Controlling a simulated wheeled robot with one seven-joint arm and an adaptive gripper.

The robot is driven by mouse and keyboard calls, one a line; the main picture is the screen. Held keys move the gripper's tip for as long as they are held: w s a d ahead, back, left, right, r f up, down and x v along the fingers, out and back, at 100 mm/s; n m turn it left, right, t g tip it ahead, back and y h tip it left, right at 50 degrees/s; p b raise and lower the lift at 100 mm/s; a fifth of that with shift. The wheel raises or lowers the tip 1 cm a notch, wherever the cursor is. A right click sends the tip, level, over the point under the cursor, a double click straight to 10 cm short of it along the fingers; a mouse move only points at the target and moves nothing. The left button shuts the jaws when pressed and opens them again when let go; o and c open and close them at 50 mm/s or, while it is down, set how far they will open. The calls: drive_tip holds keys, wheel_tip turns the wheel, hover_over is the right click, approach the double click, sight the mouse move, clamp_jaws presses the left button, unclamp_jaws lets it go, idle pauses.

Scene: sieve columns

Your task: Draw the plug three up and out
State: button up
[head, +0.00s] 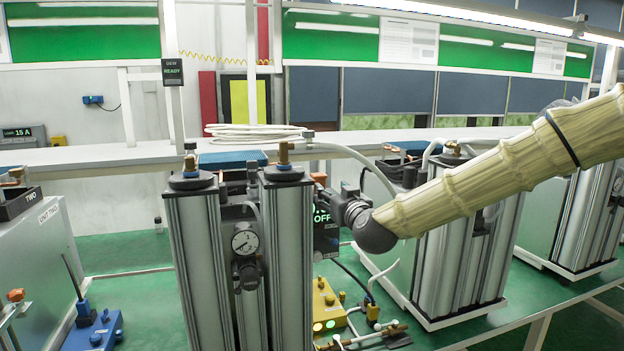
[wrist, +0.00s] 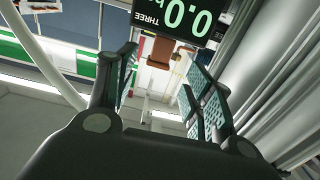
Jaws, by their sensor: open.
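My gripper (head: 332,198) is open beside the twin silver columns (head: 288,260), pointing left in the head view. In the wrist view its two padded fingers (wrist: 160,78) stand apart. A brown-orange block (wrist: 157,50) shows beyond and between the fingertips, apart from them as far as I can tell. A small orange piece (head: 318,178) shows just above my gripper in the head view; it may be plug three, but its lower part is hidden. A display marked THREE (wrist: 172,20) appears upside down in the wrist view, reading 0.0.
A dark panel reading OFF (head: 325,225) is right behind my gripper. A pressure gauge (head: 244,240) sits between the columns. A pale hose (head: 345,150) arches above my gripper. A yellow box (head: 328,305) with lit green lamps stands below. More columns (head: 460,255) stand right.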

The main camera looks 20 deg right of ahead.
sight(319, 174)
drive_tip(key=w+p, duration=0.1)
drive_tip(key=w, duration=0.4)
drive_tip(key=shift+w+a+r+p, duration=0.15)
drive_tip(key=shift+w+a+p, duration=0.05)
drive_tip(key=shift+w+p, duration=1)
drive_tip(key=shift+w, duration=1.7)
clamp_jaws()
drive_tip(key=shift+r+p, duration=0.3)
drive_tip(key=shift+r, duration=1.6)
